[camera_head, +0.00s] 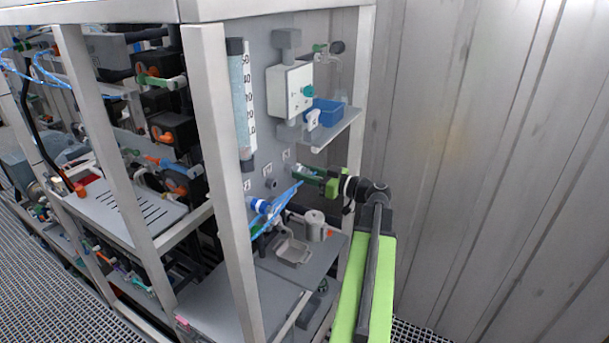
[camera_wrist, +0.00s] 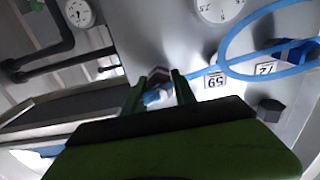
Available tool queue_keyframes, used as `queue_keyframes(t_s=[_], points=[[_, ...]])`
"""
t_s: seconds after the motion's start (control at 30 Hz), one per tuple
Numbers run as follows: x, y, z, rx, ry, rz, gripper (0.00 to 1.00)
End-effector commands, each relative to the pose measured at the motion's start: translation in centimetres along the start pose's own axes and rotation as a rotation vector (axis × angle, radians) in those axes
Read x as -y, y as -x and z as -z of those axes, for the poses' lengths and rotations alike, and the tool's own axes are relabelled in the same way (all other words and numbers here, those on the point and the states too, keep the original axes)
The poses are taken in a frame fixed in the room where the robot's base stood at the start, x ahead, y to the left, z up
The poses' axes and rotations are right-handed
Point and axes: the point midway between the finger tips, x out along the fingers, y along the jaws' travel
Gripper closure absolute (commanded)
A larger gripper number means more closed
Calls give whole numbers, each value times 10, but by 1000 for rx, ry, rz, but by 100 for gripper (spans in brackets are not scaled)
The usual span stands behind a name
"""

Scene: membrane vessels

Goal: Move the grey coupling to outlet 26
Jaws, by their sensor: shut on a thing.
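My gripper (camera_head: 318,177) is at the grey panel (camera_head: 270,115), near its right-hand label. In the wrist view its two green fingers (camera_wrist: 158,92) are shut on a small grey piece with a blue part, which I take for the grey coupling (camera_wrist: 160,73). The blue hose (camera_wrist: 237,70) runs up to the fingers. A dark outlet stub (camera_wrist: 269,110) sticks out of the panel with nothing on it, and it also shows in the head view (camera_head: 271,183). A blue coupling (camera_head: 259,205) sits at the left outlet.
A shelf (camera_head: 335,128) with a blue bin (camera_head: 327,112) juts out above my gripper. A grey tray (camera_head: 292,251) and a pot (camera_head: 315,224) stand below. A frame post (camera_head: 222,150) stands left of the outlets. A gauge (camera_wrist: 220,8) is on the panel.

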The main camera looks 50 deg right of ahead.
Motion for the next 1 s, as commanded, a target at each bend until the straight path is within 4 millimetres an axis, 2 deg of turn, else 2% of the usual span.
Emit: queue_keyframes(t_s=[0.4, 0.43, 0.6, 0.87, 1.0], points=[[0, -8, 0, 0, 0, 0, 100], [0, -8, 0, 0, 0, -1, 64], [0, -8, 0, 0, 0, -1, 43], [0, -8, 0, 0, 0, 0, 43], [0, 1, 0, 0, 0, -2, 43]])
